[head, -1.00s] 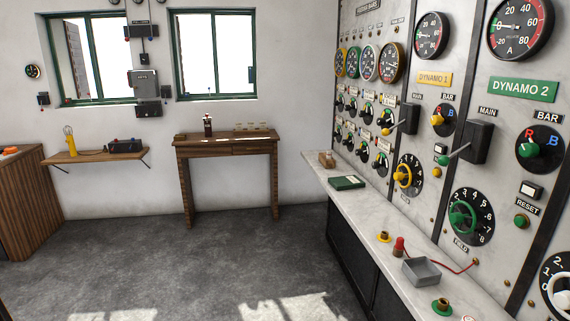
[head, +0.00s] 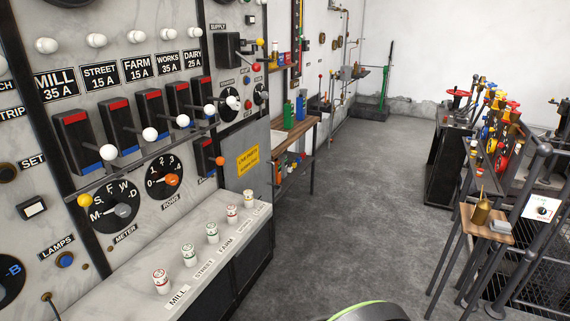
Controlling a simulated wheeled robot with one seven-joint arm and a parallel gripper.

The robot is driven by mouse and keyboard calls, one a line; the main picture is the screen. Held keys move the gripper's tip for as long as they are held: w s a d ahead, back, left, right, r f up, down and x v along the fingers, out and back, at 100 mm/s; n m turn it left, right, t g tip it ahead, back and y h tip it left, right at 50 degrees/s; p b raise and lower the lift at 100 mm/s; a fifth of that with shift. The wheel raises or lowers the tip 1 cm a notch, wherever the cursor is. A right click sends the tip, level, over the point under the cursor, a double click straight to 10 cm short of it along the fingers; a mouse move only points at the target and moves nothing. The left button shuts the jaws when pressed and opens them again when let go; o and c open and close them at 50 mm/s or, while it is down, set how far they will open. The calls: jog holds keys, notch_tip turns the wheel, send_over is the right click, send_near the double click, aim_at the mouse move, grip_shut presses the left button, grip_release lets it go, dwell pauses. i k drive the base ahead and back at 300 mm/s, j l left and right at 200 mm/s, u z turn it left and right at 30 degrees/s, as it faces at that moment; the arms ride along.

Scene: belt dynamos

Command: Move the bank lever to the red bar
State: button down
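A row of black feeder switches (head: 118,128) is on the marble switchboard at the left. Each shows a red band at the top and a blue band at the bottom. White-knobbed handles (head: 150,134) stick out at their lower, blue ends. A long rod (head: 135,175) runs below them, with a yellow knob (head: 85,200) at its near end. It may be the bank lever; no label naming it is readable. A smaller switch with an orange knob (head: 220,160) is near its far end. My gripper is not in view.
Several small white pots (head: 189,254) stand on the marble ledge (head: 150,308) below the board. A workbench (head: 297,135) with bottles is beyond it. Pipe railings (head: 515,220) and a small wooden shelf (head: 485,226) are at the right. The grey floor (head: 370,190) between is clear.

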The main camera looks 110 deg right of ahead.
aim_at(220, 160)
jog(key=z, duration=3.3)
